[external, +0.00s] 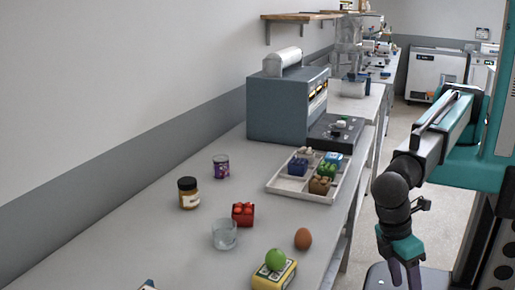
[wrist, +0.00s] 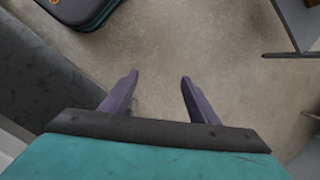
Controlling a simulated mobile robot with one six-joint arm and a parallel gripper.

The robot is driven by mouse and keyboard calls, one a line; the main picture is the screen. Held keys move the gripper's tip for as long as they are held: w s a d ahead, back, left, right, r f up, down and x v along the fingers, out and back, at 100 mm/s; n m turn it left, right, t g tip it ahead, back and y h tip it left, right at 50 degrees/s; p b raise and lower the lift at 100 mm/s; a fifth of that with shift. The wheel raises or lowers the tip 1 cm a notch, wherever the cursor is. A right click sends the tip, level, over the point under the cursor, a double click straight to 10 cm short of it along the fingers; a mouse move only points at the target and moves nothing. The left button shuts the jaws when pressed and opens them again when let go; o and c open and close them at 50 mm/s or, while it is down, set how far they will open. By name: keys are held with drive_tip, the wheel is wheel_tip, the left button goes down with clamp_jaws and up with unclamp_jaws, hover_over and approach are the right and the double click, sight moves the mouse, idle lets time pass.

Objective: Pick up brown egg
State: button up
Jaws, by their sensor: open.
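A brown egg (external: 303,238) lies on the grey bench near its front edge, in the lower middle of the external view. My gripper (external: 405,280) hangs pointing down to the right of the egg, beyond the bench edge and well apart from it. In the wrist view my gripper (wrist: 158,80) shows two purple fingers spread wide with nothing between them, over bare floor. The egg is not in the wrist view.
Near the egg are a green ball on a yellow box (external: 273,278), a clear glass (external: 224,235), a red brick (external: 243,214) and a jar (external: 188,193). A white tray (external: 284,189) of coloured blocks stands farther back, before a grey machine (external: 275,108).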

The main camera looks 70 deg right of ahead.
drive_tip(key=w+d+r+t+p, duration=0.2)
drive_tip(key=w+r+p, duration=0.3)
drive_tip(key=w+r, duration=1.7)
drive_tip(key=w+t, duration=0.1)
drive_tip(key=w, duration=0.2)
drive_tip(key=shift+w+t, duration=0.3)
drive_tip(key=shift+f, duration=0.15)
drive_tip(key=b, duration=0.5)
hover_over(304, 229)
drive_tip(key=shift+w+d+f, duration=0.1)
drive_tip(key=shift+d+f, duration=0.05)
drive_tip(key=shift+f, duration=2)
drive_tip(key=shift+w+d+f, duration=0.1)
drive_tip(key=shift+f, duration=2)
drive_tip(key=shift+s+a+f+b, duration=0.1)
drive_tip(key=shift+f+b, duration=0.8)
drive_tip(key=shift+f, duration=0.45)
drive_tip(key=shift+s+f+b, duration=0.1)
drive_tip(key=shift+f+b, duration=0.75)
drive_tip(key=shift+f, duration=0.45)
drive_tip(key=c, duration=0.9)
